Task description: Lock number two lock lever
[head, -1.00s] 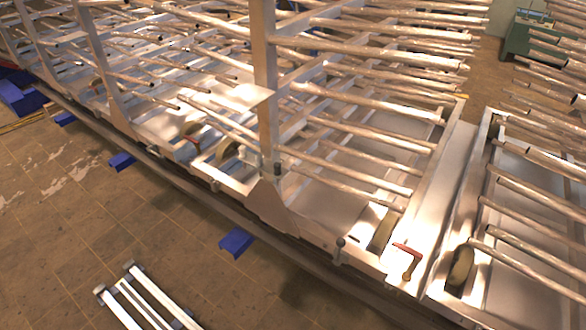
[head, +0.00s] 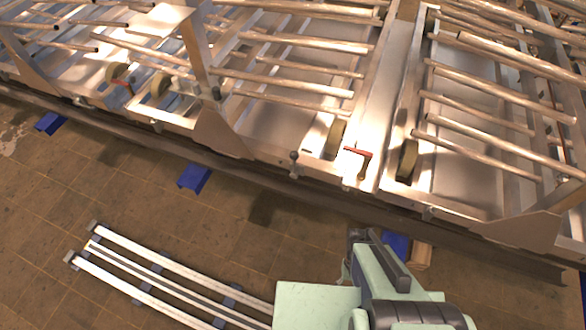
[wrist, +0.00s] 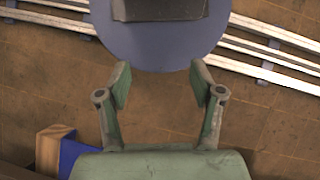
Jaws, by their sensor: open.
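A lock lever with a red handle (head: 358,151) sits on the front edge of the metal frame, near the gap between two frame sections, in the head view. Its lower part is brass-coloured and points down. I see no numbers on either. My gripper (wrist: 161,85) is open and empty in the wrist view, above the brown tiled floor. No lever shows in the wrist view. In the head view my green arm is low at right of centre, in front of the frame and apart from the lever; its fingertips cannot be made out.
Metal racks with long horizontal tubes (head: 300,87) stand behind the levers. An upright post (head: 198,50) rises left of the nearer lever. Blue blocks (head: 194,178) lie under the frame's beam. White rails (head: 160,262) lie on the floor. Floor between rails and frame is mostly clear.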

